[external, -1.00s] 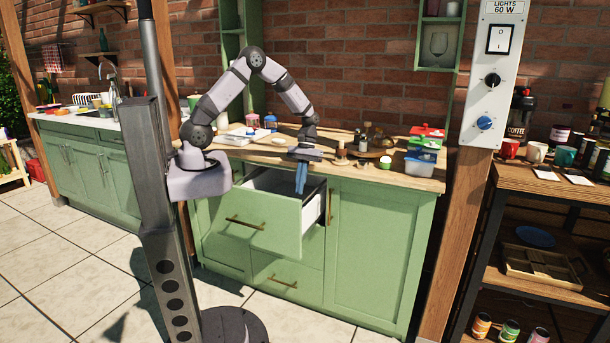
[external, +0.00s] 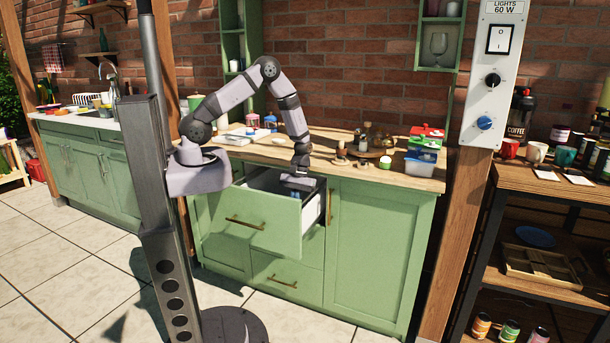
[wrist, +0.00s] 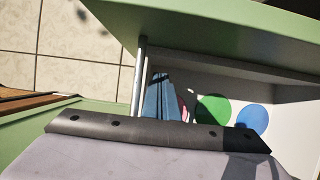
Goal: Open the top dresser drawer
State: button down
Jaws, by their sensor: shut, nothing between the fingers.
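The top drawer (external: 262,222) of the green dresser (external: 370,245) is pulled out well, its white inside showing. It has a brass bar handle (external: 245,223) on its front. My gripper (external: 295,194) reaches down into the open drawer, apart from the handle. Its blue fingers (wrist: 162,95) are shut and empty in the wrist view, over the drawer's inside near a metal side rail (wrist: 139,75). A green disc (wrist: 213,109) and a blue disc (wrist: 252,119) lie in the drawer. A pinkish thing is partly hidden behind my fingers.
The wooden dresser top (external: 340,165) carries bottles, a red box (external: 427,132) and a blue-lidded container (external: 420,161) at the right. A lower drawer (external: 287,281) is closed. Tiled floor in front is free.

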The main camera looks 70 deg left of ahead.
aim_at(284, 223)
jog(key=shift+s+d, duration=0.55)
jog(key=s+d+b, duration=0.1)
jog(key=s+d, duration=0.5)
jog(key=shift+s+d+f, duration=0.1)
jog(key=shift+d, duration=0.05)
jog(key=shift+s+d, duration=0.35)
jog(key=shift+a, duration=0.1)
jog(key=shift+w+a+r, duration=0.2)
jog(key=shift+w+a, duration=0.2)
jog(key=shift+w, duration=0.05)
jog(key=shift+w+a+r+p, duration=0.25)
jog(key=shift+w+a+p, duration=0.5)
jog(key=shift+w+a, duration=0.35)
jog(key=v, duration=0.9)
